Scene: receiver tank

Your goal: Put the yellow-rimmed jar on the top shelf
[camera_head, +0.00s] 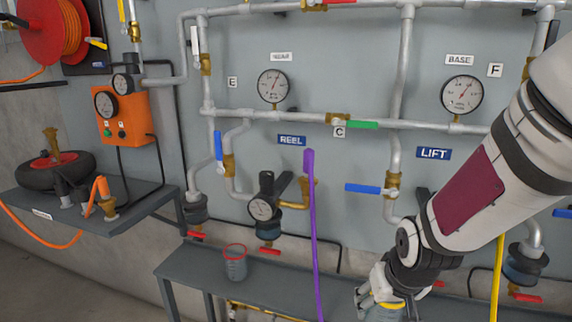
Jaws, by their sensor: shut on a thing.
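My gripper (372,297) is at the lower right, pointing down over the grey bench. It is shut on the yellow-rimmed jar (384,306), of which only the yellow rim and a bit of the body show at the bottom edge. My fingers hide part of the jar, and the frame cuts off its lower part, so I cannot tell whether its base touches anything. The grey bench top (285,287) runs along the wall below the pipes; a lower level with pipes shows under its front edge. I cannot tell which surface is the top shelf.
A red-rimmed jar (235,263) stands on the bench's left part. A purple hose (314,230) hangs in front of the bench, left of my gripper. A yellow hose (497,280) hangs to the right. A side shelf (150,197) holds a wheel (55,173) and fittings. Valves and gauges line the wall.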

